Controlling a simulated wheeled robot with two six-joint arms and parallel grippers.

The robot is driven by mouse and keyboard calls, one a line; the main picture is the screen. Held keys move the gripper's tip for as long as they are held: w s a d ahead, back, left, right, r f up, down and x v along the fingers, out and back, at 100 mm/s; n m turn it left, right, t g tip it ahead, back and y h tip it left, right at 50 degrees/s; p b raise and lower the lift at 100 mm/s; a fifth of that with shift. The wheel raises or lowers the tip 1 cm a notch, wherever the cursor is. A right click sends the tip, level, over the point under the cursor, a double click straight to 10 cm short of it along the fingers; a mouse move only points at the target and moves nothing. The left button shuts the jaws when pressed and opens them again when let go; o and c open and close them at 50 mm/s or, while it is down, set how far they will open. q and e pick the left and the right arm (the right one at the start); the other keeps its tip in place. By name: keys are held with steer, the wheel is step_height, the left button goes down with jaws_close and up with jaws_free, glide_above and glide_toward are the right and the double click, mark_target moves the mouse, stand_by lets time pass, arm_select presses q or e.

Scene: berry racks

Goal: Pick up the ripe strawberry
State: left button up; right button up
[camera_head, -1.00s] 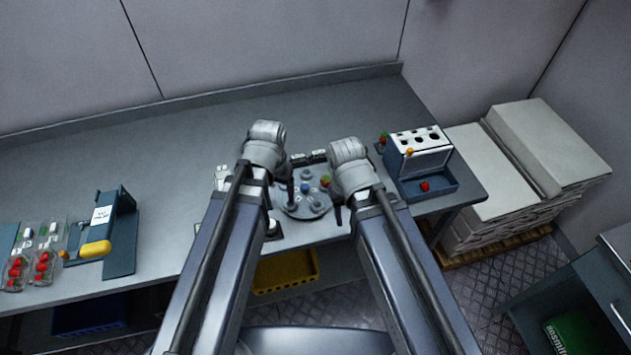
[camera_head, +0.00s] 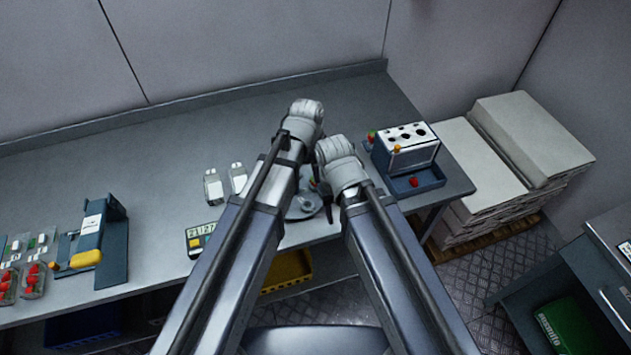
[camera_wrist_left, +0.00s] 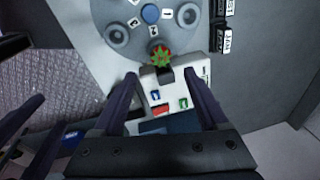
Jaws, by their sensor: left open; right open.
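A red strawberry with a green leafy top (camera_wrist_left: 161,57) shows in the left wrist view, at the rim of a grey round plate (camera_wrist_left: 105,14) with numbered labels and round seats. My left gripper (camera_wrist_left: 161,77) is open, its two dark fingers apart on either side, with the strawberry just beyond the gap between the tips. In the head view the left arm hides most of the plate (camera_head: 305,207) and the left fingers. My right gripper (camera_head: 326,191) is open and empty beside the plate, its fingers partly hidden by its wrist.
A white panel (camera_wrist_left: 147,92) with coloured marks lies under the left fingers. A blue-and-white box (camera_head: 407,161) with holes stands at the right, with a red berry (camera_head: 413,182) in its tray. Clear punnets (camera_head: 34,281) of red berries stand far left. The bench's back is clear.

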arm_select(q)
steer(key=shift+w+d+f+b, duration=0.1)
steer(key=shift+w+f+b, duration=0.1)
steer(key=shift+f+b, duration=1.1)
steer(key=shift+w+a+f+b, duration=0.1)
steer(key=shift+w+f+b, duration=0.15)
steer(key=shift+f+b, duration=1.05)
steer(key=shift+w+d+f+b, duration=0.1)
steer(key=shift+w+f+b, duration=0.1)
steer(key=shift+f+b, duration=1.1)
steer(key=shift+r, duration=0.1)
steer(key=c, duration=0.7)
